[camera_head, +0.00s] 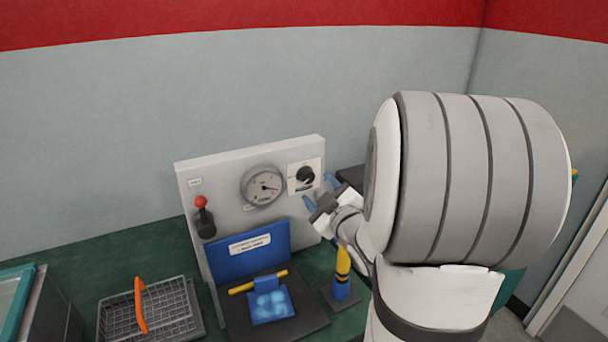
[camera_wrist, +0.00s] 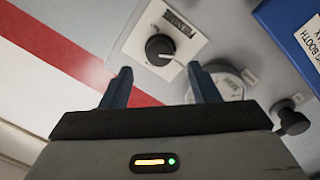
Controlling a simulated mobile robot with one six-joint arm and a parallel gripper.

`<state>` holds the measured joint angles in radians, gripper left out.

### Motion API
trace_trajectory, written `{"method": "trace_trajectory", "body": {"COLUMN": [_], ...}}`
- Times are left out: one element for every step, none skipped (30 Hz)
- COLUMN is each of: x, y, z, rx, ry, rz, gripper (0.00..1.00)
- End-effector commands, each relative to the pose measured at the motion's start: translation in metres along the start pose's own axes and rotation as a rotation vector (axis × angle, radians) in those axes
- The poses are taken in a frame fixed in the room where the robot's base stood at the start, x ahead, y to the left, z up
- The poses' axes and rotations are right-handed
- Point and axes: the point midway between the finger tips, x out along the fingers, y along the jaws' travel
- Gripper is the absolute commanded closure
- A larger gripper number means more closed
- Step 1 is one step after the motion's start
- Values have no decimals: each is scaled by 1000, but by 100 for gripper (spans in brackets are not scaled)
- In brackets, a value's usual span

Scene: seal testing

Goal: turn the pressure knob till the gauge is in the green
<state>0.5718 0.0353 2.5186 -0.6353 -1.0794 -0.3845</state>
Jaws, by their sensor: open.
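The black pressure knob (camera_head: 304,178) sits on a white plate at the upper right of the grey panel. In the wrist view the knob (camera_wrist: 160,49) lies beyond and between the two fingertips, with a white pointer line on its face. The round gauge (camera_head: 263,186) is just left of the knob; its needle shows, but no green zone can be made out. In the wrist view the gauge (camera_wrist: 226,85) is partly hidden behind the right finger. My gripper (camera_head: 320,192) is open and empty in front of the panel, close to the knob; (camera_wrist: 162,78) shows its fingers apart from it.
A red-topped lever (camera_head: 202,204) is at the panel's left. A blue lid (camera_head: 262,246) and a bag with blue contents (camera_head: 270,305) are below. A wire basket (camera_head: 170,312) with an orange handle stands left. A yellow-and-blue post (camera_head: 342,272) stands near my arm.

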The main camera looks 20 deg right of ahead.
Motion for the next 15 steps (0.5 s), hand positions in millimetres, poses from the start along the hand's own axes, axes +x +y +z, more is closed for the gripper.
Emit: {"method": "trace_trajectory", "body": {"x": [11, 16, 23, 27, 32, 36, 40, 42, 45, 47, 48, 50, 50, 51, 51], "y": [0, 0, 0, -1, 0, 0, 0, 0, 0, 0, 0, 0, 0, 0, 0], "z": [-1, -1, -1, -1, -1, 0, 0, 0, 0, 0, 0, 0, 0, 0, 0], "rx": [0, 1, 1, 1, 1, 0, 0, 0, 0, 0, 0, 0, 0, 0, 0], "ry": [2, 2, 1, 1, 0, 0, -1, -1, -1, -1, -1, -1, -1, -1, -1], "rz": [-4, -3, -3, -4, -3, -2, -2, -2, -1, -1, -1, 0, 0, 0, 1], "gripper": [45, 45, 45, 45, 45, 45, 45, 45, 45, 45, 45, 45, 45, 45, 45]}}
